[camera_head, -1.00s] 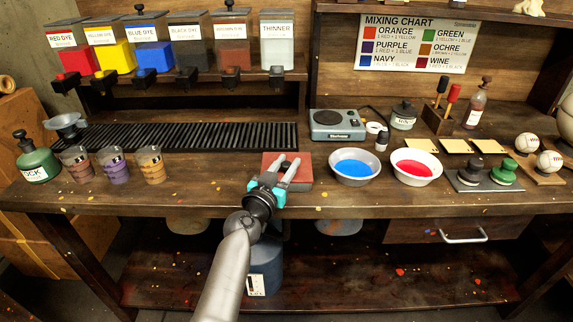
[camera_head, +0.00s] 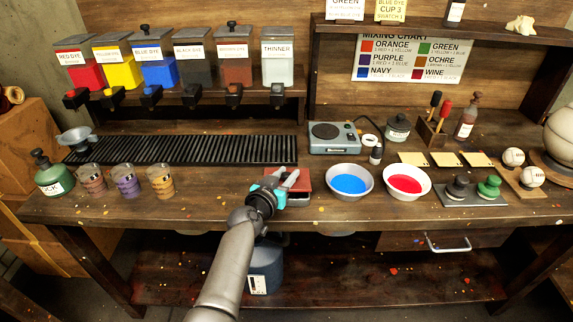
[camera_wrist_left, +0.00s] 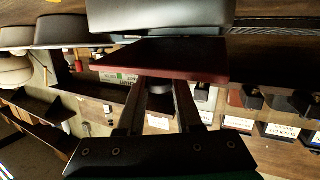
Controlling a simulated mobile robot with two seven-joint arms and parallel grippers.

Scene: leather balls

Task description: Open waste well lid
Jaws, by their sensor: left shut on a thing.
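The waste well lid is a flat red-brown square plate (camera_head: 303,198) at the front middle of the bench. My left gripper (camera_head: 284,180) reaches over it from the front, and its fingers cover part of the plate. In the left wrist view, the dark red slab (camera_wrist_left: 180,58) lies across the fingertips (camera_wrist_left: 160,85), and the gripper is shut on it. The exact contact is hard to see, and I cannot tell how far the lid is raised. The well's opening is not visible. My right gripper is not in view.
A blue bowl (camera_head: 348,184) and a red bowl (camera_head: 404,184) stand right of the lid. Three cups, one purple (camera_head: 127,186), stand to the left. A black slatted rack (camera_head: 190,150) lies behind. A blue container (camera_head: 265,266) sits on the lower shelf.

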